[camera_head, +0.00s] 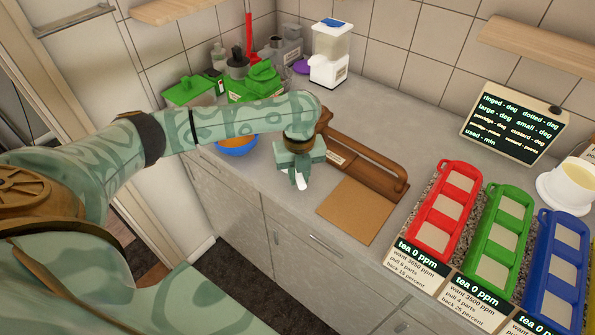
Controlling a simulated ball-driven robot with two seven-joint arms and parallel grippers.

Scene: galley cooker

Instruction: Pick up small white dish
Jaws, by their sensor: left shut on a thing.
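My left gripper (300,176) reaches in from the left over the counter and points down near its front edge. It is shut on the small white dish (301,183), of which only a small white part shows below the fingers. The rest of the dish is hidden by the gripper. I cannot tell whether the dish touches the counter. My right gripper is not in view.
A blue bowl (237,150) with orange contents stands left of the gripper. A brown board (357,209) and a wooden holder (370,168) lie to its right. Red (445,212), green (497,235) and blue (553,270) trays stand further right. A white dispenser (330,55) stands behind.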

